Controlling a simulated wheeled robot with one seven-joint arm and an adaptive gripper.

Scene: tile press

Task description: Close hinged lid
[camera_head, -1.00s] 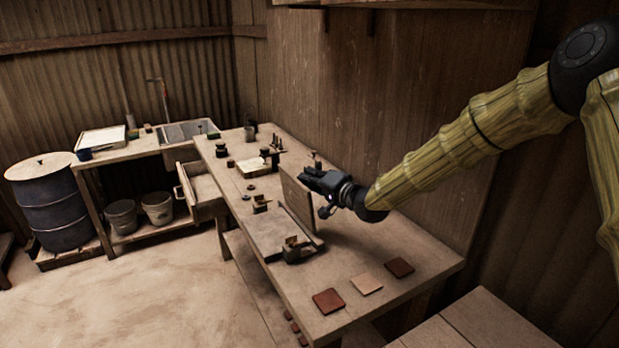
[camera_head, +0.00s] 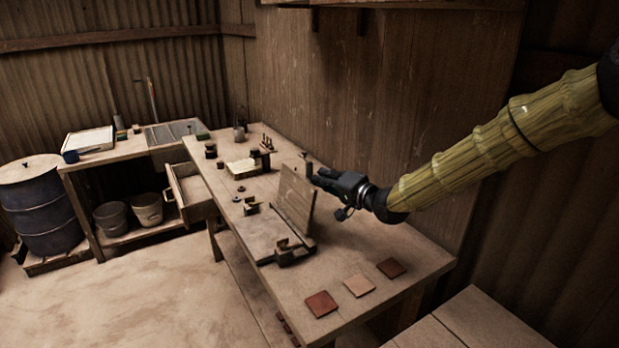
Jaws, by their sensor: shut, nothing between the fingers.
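The hinged lid (camera_head: 295,199) is a flat board standing up from the right side of a low press base (camera_head: 254,236) on the workbench. It is raised and leans slightly to the right. My gripper (camera_head: 318,177) is shut and empty, at the upper right of the lid on its outer side. Its fingertips are close to the lid's upper edge; I cannot tell whether they touch it. A small bracket-like latch (camera_head: 290,250) is at the near end of the base, and another (camera_head: 250,206) is at its far left.
Three square tiles (camera_head: 358,285) lie on the near end of the workbench (camera_head: 400,245). Small jars and tools stand at the far end. An open drawer (camera_head: 192,190) juts out at the left. A wooden wall runs close behind the bench.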

